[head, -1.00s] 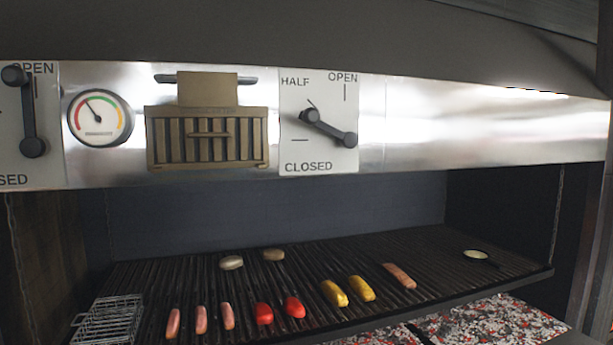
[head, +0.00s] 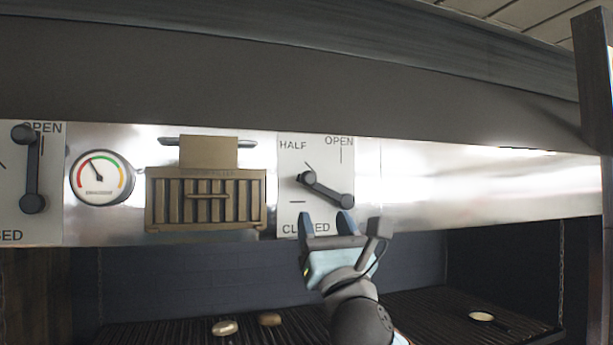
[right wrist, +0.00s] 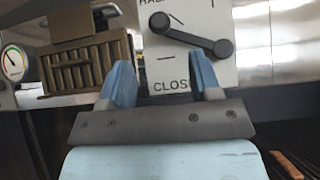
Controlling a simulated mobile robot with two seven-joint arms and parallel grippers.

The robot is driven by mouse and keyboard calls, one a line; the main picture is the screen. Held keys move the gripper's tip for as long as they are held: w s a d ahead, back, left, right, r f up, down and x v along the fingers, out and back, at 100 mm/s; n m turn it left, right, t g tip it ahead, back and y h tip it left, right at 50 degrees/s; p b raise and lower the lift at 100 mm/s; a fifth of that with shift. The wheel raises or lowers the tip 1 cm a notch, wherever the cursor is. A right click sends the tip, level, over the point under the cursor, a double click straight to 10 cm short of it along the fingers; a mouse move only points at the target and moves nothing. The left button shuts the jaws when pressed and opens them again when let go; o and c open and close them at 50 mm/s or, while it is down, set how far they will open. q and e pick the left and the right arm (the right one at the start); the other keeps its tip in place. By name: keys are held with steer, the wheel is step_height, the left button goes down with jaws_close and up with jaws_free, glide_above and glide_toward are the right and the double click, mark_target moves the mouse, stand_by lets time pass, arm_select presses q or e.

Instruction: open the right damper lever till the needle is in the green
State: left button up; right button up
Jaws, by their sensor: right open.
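The right damper lever (head: 325,189) is a dark bar with a round knob at each end, on a white plate marked HALF, OPEN and CLOSED. It slants down to the right from its upper-left end. It also shows in the right wrist view (right wrist: 190,36). My left gripper is not in view.
A brass vent box (head: 206,202) sits between gauge and plate. The left damper lever (head: 32,170) stands upright at the far left. The steel panel right of the plate is bare.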

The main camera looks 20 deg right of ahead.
mark_target(306, 173)
steer(key=p+x, duration=0.3)
steer(key=x, duration=0.8)
steer(key=shift+w+r, duration=0.1)
steer(key=shift+r, duration=0.05)
steer(key=shift+w+r, duration=0.3)
steer(key=shift+w, duration=0.1)
